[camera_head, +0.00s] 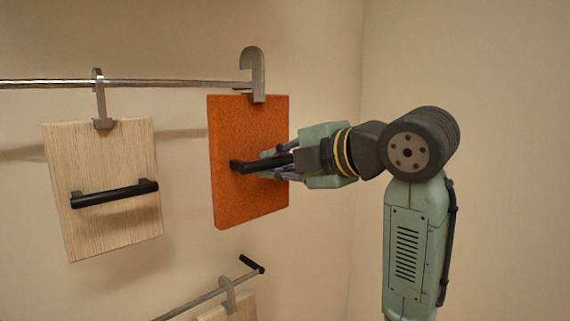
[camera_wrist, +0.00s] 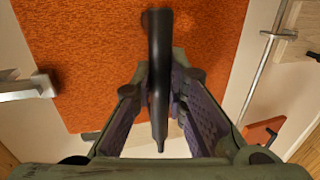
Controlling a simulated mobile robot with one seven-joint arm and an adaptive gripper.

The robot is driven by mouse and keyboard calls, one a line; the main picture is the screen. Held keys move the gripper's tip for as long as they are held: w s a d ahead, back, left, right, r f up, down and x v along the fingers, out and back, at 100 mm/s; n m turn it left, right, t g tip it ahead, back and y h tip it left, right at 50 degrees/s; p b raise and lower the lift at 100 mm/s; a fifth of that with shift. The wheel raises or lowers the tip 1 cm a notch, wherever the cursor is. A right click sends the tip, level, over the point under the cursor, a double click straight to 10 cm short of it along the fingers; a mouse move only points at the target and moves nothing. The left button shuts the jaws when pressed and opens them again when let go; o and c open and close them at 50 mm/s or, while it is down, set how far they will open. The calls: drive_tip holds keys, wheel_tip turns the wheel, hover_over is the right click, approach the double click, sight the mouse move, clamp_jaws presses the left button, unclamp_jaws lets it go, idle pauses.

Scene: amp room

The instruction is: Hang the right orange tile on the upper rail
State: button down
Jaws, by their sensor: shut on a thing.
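My gripper (camera_head: 272,165) is shut on the black handle (camera_wrist: 158,60) of an orange tile (camera_head: 247,190) and holds the tile upright in the head view. The tile's grey hook (camera_head: 257,70) rises from its top edge, beside the right end of the upper rail (camera_head: 180,83). The hook's curve stands higher than the rail in the picture. I cannot tell whether the hook is in front of the rail or over it. In the wrist view the tile (camera_wrist: 80,50) fills the upper middle and its hook (camera_wrist: 28,88) shows at left.
A pale wooden tile (camera_head: 110,165) with a black handle hangs on the upper rail at left. A lower rail (camera_head: 195,302) carries another wooden tile (camera_head: 235,308). Another orange piece (camera_wrist: 262,130) shows at lower right in the wrist view. Bare wall lies to the right.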

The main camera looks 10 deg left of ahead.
drive_tip(key=x, duration=1.2)
drive_tip(key=shift+r+b, duration=0.2)
drive_tip(key=shift+b, duration=0.1)
idle(0.4)
idle(0.4)
drive_tip(key=c, duration=1.5)
unclamp_jaws()
